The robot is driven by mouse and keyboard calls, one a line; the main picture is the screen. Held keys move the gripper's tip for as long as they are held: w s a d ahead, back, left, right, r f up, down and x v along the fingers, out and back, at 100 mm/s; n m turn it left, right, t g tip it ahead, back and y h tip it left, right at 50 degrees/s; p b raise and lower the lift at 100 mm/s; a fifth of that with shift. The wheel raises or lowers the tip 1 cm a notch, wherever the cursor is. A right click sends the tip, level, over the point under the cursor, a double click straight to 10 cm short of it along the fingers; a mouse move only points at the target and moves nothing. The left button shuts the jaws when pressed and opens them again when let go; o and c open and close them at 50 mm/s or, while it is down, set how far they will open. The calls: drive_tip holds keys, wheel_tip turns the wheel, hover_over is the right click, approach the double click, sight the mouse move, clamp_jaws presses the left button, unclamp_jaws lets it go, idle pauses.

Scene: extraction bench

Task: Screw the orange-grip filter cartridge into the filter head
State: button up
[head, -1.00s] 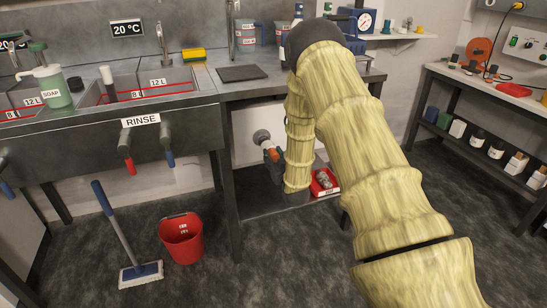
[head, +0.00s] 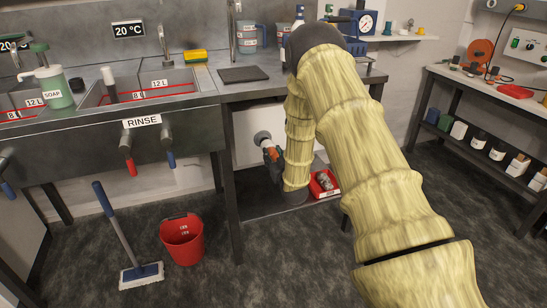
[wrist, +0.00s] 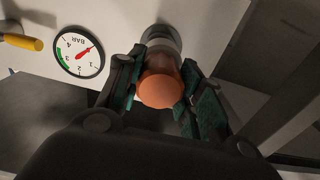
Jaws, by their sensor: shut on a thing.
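The orange grip of the filter cartridge (wrist: 160,88) faces the camera end-on in the wrist view, between my finger pads. My gripper (wrist: 162,78) is shut on it from both sides. The grey round filter head (wrist: 160,36) is right behind the cartridge, on the white panel, and they look lined up. The cartridge's far end is hidden, so I cannot tell how deep it sits. In the head view, the filter head (head: 262,138) shows on the panel under the bench, with the orange grip (head: 271,151) close against it and my gripper (head: 272,157) around the grip.
A pressure gauge (wrist: 80,52) and a yellow-handled valve (wrist: 22,42) sit left of the filter head. A red tray (head: 324,184) with grey parts is on the low shelf, close to my forearm. A red bucket (head: 182,239) and a mop (head: 139,273) stand on the floor.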

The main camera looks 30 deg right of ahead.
drive_tip(key=shift+x, duration=0.95)
drive_tip(key=m, duration=0.4)
drive_tip(key=shift+m, duration=0.3)
drive_tip(key=m, duration=0.4)
drive_tip(key=shift+m, duration=0.3)
drive_tip(key=o, duration=1.2)
drive_tip(key=shift+a, duration=0.1)
drive_tip(key=shift+s, duration=0.1)
drive_tip(key=v, duration=1.1)
drive_tip(key=shift+s, duration=0.4)
